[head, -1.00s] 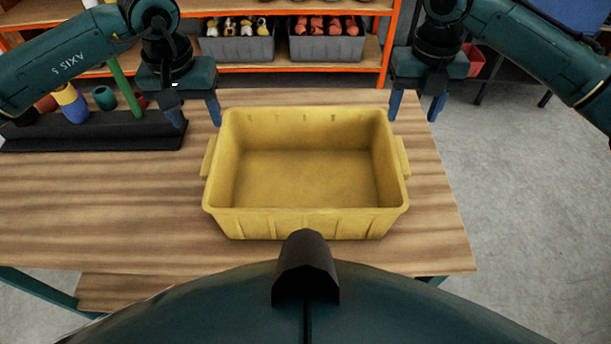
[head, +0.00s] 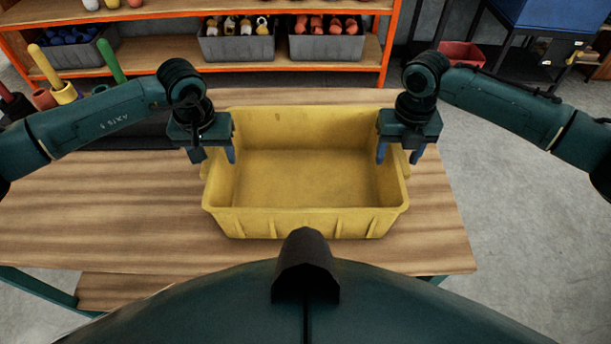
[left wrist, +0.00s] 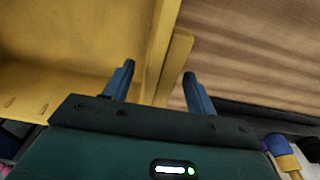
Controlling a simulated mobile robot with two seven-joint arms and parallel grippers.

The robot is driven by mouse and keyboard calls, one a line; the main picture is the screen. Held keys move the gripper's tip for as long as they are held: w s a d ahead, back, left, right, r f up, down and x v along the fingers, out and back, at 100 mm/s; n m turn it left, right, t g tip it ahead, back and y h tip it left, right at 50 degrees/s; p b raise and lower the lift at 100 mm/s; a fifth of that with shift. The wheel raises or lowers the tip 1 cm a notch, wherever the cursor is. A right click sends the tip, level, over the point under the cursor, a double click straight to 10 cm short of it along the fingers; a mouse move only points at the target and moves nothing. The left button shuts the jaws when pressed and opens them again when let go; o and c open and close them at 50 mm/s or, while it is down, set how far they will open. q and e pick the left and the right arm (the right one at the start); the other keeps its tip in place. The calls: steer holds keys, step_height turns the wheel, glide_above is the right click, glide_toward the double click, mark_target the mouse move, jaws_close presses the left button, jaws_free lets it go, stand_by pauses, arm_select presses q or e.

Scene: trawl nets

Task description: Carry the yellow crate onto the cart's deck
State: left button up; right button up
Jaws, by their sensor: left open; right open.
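The yellow crate (head: 305,222) stands upright and empty on the wooden table, with a handle on each short side. My left gripper (head: 216,157) is open above the crate's left side. In the left wrist view, my left gripper (left wrist: 158,85) has one finger over the crate's inside and the other beyond the handle (left wrist: 176,60), with the wall and handle between them. My right gripper (head: 400,157) is open above the crate's right side, its fingers on either side of the wall. The right handle is mostly hidden. The cart's deck cannot be made out.
The wooden table (head: 90,215) is clear left and in front of the crate. A dark rack with coloured pegs (head: 62,92) lies at the table's back left. Orange-framed shelves (head: 300,80) with grey bins stand behind. A red bin (head: 462,55) is at back right.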

arm_select(q)
steer(key=shift+c, duration=0.3)
arm_select(e)
steer(key=shift+c, duration=0.3)
arm_select(q)
jaws_close()
arm_select(e)
jaws_close()
arm_select(q)
steer(key=shift+r, duration=0.1)
arm_select(e)
steer(key=shift+r, duration=0.1)
